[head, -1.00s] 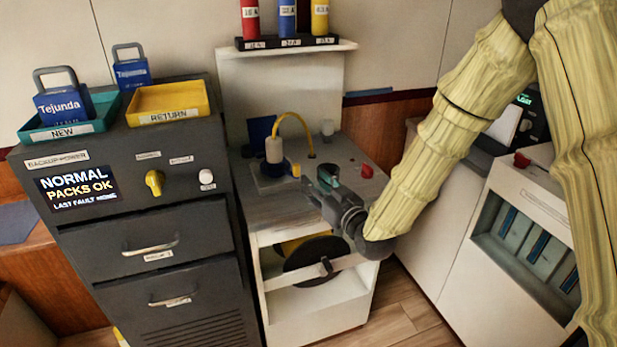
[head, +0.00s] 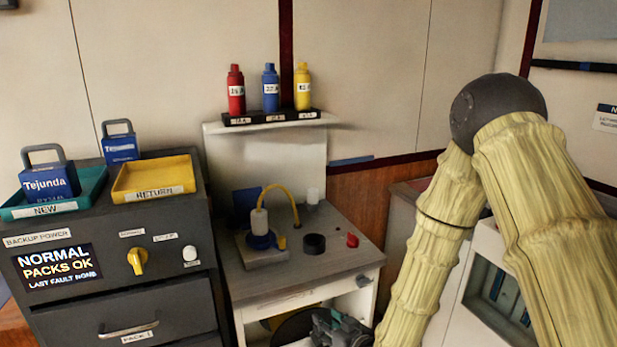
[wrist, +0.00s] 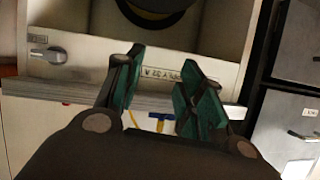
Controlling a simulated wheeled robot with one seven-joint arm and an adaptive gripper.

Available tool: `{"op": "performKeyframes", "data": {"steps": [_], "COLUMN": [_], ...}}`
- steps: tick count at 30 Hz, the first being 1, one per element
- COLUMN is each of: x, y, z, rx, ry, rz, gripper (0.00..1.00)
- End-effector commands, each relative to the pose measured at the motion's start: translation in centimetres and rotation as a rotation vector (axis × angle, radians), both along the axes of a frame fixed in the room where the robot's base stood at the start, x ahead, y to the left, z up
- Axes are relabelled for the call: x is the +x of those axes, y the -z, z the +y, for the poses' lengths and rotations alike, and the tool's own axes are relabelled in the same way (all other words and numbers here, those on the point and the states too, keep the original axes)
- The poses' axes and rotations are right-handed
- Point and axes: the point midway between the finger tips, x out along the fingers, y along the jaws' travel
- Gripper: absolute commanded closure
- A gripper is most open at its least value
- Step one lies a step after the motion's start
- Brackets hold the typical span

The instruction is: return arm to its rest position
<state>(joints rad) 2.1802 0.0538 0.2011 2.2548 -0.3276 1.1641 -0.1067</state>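My gripper (head: 340,330) is at the bottom edge of the head view, low in front of the white bench's open shelf and partly cut off. In the wrist view my gripper (wrist: 163,75) shows two dark fingers with green pads, spread apart with nothing between them. My arm (head: 430,250), in a pale yellow ribbed sleeve, bends at a dark elbow joint on the right and comes down to the gripper.
The white bench (head: 350,260) holds a bottle with a yellow tube, a black ring (head: 314,243) and a red knob (head: 352,240). A dark cabinet (head: 170,313) stands left, with a teal tray (head: 90,190) and yellow tray (head: 153,180) on top. A white unit stands right.

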Motion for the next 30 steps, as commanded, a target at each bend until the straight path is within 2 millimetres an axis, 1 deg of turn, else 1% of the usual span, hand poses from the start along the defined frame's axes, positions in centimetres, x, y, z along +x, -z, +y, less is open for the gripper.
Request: {"op": "performKeyframes", "data": {"steps": [1,2,3,5,6,8,9,11,12,14,15,17,18,20,21,24,27,30], "x": [-1.7,-2.6,-3.9,-6.1,-7.6,-10.0,-11.7,-14.3,-16.2,-19.0,-21.0,-24.0,-26.0,-28.9,-30.8,-34.6,-37.3,-38.7], "y": [2.3,3.7,5.4,7.8,9.4,11.6,13.0,14.8,16.0,17.5,18.5,19.7,20.4,21.2,21.6,22.3,22.5,22.6], "z": [-1.0,-1.6,-2.4,-3.7,-4.5,-5.8,-6.6,-7.8,-8.7,-9.9,-10.7,-12.0,-12.8,-13.9,-14.6,-16.0,-16.9,-17.4], "rx": [-0.018,-0.029,-0.042,-0.064,-0.078,-0.100,-0.115,-0.136,-0.151,-0.173,-0.188,-0.212,-0.226,-0.249,-0.263,-0.293,-0.313,-0.324], "ry": [0.018,0.030,0.045,0.069,0.084,0.107,0.123,0.147,0.165,0.188,0.206,0.231,0.248,0.274,0.289,0.321,0.347,0.359], "rz": [0.070,0.111,0.164,0.243,0.296,0.376,0.429,0.508,0.560,0.638,0.692,0.770,0.821,0.895,0.939,1.034,1.098,1.131], "gripper": [0.61,0.61,0.61,0.61,0.61,0.61,0.61,0.61,0.61,0.61,0.61,0.61,0.61,0.61,0.61,0.61,0.61,0.61]}}
